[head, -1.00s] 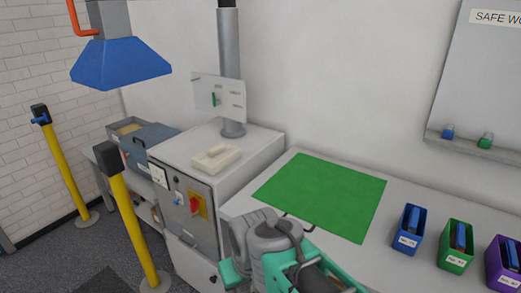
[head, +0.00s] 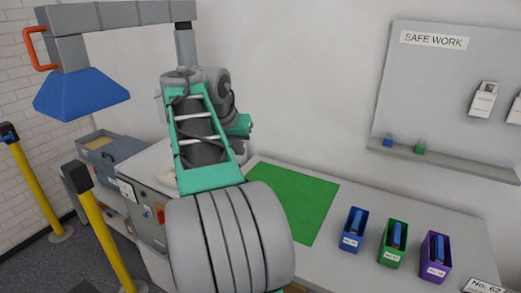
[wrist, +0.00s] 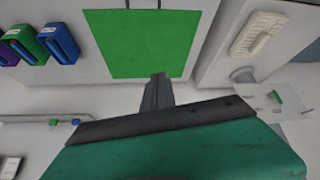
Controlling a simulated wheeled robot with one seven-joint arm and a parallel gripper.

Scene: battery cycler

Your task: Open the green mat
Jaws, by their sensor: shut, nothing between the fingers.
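The green mat (head: 289,201) lies flat and spread out on the light worktop in the head view. My arm covers part of its left side there. The whole width of the mat (wrist: 135,45) shows in the wrist view, with its surface bare. My gripper (wrist: 158,78) is shut and empty, its fingertips overlapping the mat's lower edge in the wrist view. It appears to be above the mat, apart from it. In the head view the fingertips are hidden behind my arm.
Blue (head: 353,231), green (head: 391,245) and purple (head: 435,257) bins stand right of the mat. A wall board (head: 440,95) with a ledge is behind.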

